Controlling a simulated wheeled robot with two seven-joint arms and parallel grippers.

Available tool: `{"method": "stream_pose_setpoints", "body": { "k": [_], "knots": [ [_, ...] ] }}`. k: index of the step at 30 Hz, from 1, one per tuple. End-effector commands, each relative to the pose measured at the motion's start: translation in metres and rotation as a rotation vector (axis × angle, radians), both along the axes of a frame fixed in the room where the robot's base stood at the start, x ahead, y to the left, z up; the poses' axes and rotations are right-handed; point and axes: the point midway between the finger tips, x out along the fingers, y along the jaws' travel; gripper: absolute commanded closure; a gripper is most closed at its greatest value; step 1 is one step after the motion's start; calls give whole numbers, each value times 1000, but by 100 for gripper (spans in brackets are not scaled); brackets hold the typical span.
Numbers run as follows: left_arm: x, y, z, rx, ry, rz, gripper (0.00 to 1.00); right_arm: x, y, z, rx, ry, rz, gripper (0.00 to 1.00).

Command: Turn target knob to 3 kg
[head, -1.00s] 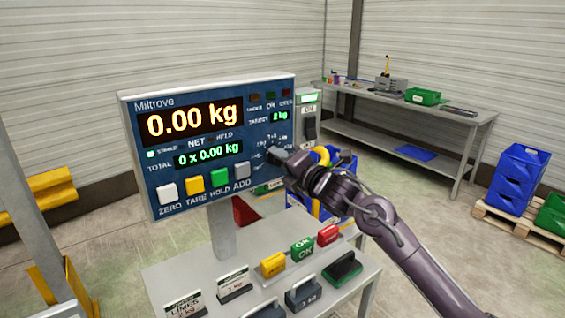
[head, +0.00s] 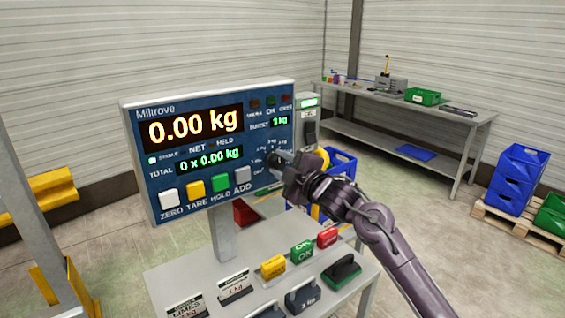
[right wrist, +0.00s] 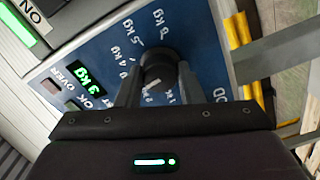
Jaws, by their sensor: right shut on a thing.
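The Miltrove scale panel (head: 150,135) faces me on a post, with its main display reading 0.00 kg. Its small green target display (head: 280,121) reads 3 kg, and it also shows as 3 kg in the right wrist view (right wrist: 88,80). The black target knob (right wrist: 157,65) sits on the blue panel amid kg marks. My right gripper (right wrist: 158,80) is shut on the knob, one finger on each side. In the head view my right gripper (head: 284,164) hides most of the knob. My left gripper is not in view.
White, yellow, green and grey buttons (head: 220,182) line the panel's lower edge. A grey stand (head: 225,266) below holds weights, cards and coloured blocks. A switch box (head: 309,130) stands right of the panel. A workbench (head: 450,118) and blue crates (head: 518,180) are farther back.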

Motion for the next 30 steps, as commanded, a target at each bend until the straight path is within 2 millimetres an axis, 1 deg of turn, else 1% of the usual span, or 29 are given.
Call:
{"method": "stream_pose_setpoints", "body": {
  "k": [1, 9, 25, 26, 30],
  "knots": [
    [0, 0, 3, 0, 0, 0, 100, 0, -1, 6, 28, 8, -2, 89],
    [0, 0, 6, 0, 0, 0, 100, 0, -1, 6, 104, 63, -1, 89],
    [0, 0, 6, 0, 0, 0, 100, 0, -1, 6, 124, 74, -1, 89],
    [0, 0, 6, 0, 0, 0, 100, 0, -1, 6, 124, 74, -1, 65],
    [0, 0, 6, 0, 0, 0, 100, 0, 0, 5, 122, 75, 0, 46]
  ]
}}
